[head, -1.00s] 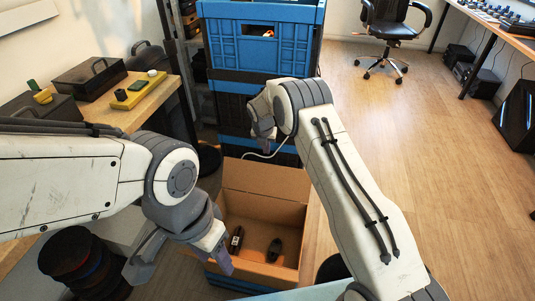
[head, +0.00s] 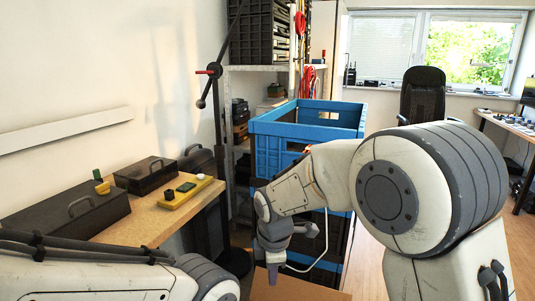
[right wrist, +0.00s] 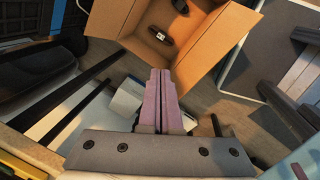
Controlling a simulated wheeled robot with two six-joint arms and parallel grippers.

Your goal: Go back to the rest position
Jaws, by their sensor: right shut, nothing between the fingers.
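My right gripper (head: 272,272) hangs above the open cardboard box, its fingers pointing down. In the right wrist view its two purple fingers (right wrist: 161,98) are together with nothing between them. The cardboard box (right wrist: 222,50) lies beyond the fingertips and holds a dark object with a pale label (right wrist: 157,40) and a second small dark object (right wrist: 180,6). In the head view only the top flap of the box (head: 300,288) shows at the bottom edge. My left arm enters at the lower left, and its gripper is below the frame.
A blue crate (head: 307,122) stands on a dark stack behind the box. A wooden workbench (head: 150,222) at left carries dark toolboxes (head: 146,175) and a yellow level-like tool (head: 186,192). An office chair (head: 421,95) stands at the back right. Wood floor is open at right.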

